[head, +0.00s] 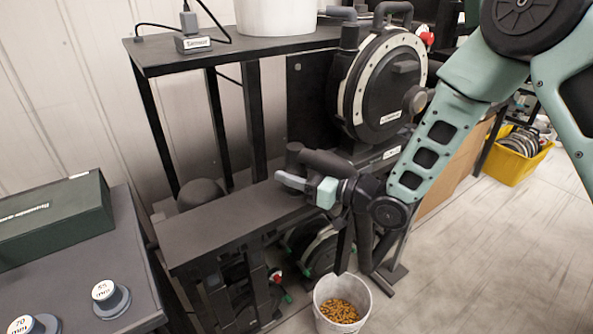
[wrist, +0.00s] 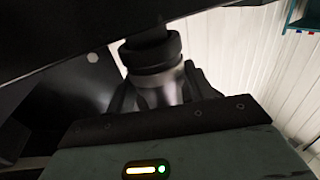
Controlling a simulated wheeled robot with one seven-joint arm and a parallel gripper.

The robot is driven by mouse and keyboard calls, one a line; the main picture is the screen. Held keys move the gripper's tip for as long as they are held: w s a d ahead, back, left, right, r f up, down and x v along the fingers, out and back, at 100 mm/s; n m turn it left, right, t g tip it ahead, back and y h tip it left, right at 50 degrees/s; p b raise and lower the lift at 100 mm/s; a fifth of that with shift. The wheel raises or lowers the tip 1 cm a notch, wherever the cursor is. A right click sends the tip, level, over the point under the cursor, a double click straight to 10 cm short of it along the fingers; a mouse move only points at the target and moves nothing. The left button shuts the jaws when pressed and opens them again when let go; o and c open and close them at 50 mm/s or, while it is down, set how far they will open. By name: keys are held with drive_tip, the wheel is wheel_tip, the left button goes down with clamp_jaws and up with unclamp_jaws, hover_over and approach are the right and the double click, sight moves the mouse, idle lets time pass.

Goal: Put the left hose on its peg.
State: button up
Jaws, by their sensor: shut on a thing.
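A black hose with a thick, bent end (head: 327,160) is above the low dark bench, and its end collar points down at the left. I take it to be the left hose. My gripper (head: 288,179) reaches in from the right, level, and is shut at the hose's end. In the wrist view, a dark collar (wrist: 150,53) sits above a grey, shiny neck between my gripper's fingers (wrist: 160,93). The peg cannot be made out. I cannot tell whether the hose end touches anything below.
A round black seed meter (head: 385,85) with a pale rim stands behind my gripper. A dark shelf (head: 235,50) is at the back left. A white bucket (head: 342,305) of orange-brown grains stands below. A green box (head: 55,220) lies on the left table.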

drive_tip(key=shift+f+b, duration=0.5)
idle(0.6)
drive_tip(key=o, duration=1.2)
drive_tip(key=shift+d, duration=0.1)
drive_tip(key=b+v, duration=0.2)
drive_tip(key=v, duration=1.5)
drive_tip(key=shift+s, duration=0.15)
